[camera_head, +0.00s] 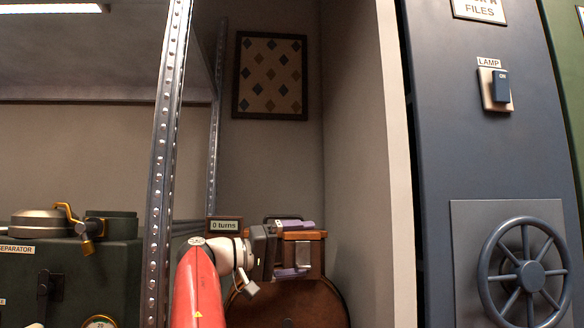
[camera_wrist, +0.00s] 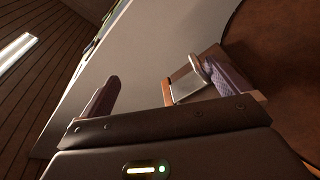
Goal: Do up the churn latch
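The churn (camera_head: 285,303) is a round brown wooden drum at the bottom centre of the head view, with a wooden block on top. A metal latch plate (camera_head: 303,253) sits on that block. It also shows in the wrist view (camera_wrist: 188,88), with a metal loop (camera_wrist: 198,68) at its upper right. My gripper (camera_head: 297,249) is at the block, one purple finger above the plate and one below. In the wrist view my gripper (camera_wrist: 165,85) is open, its right finger close beside the loop. I cannot tell whether they touch, or how the latch is set.
A "0 turns" display (camera_head: 224,225) stands behind my arm. A metal shelf post (camera_head: 165,150) rises left of it. A green separator (camera_head: 70,280) stands at the left. A blue cabinet (camera_head: 440,170) with a handwheel (camera_head: 527,275) and a lamp switch (camera_head: 500,88) stands right.

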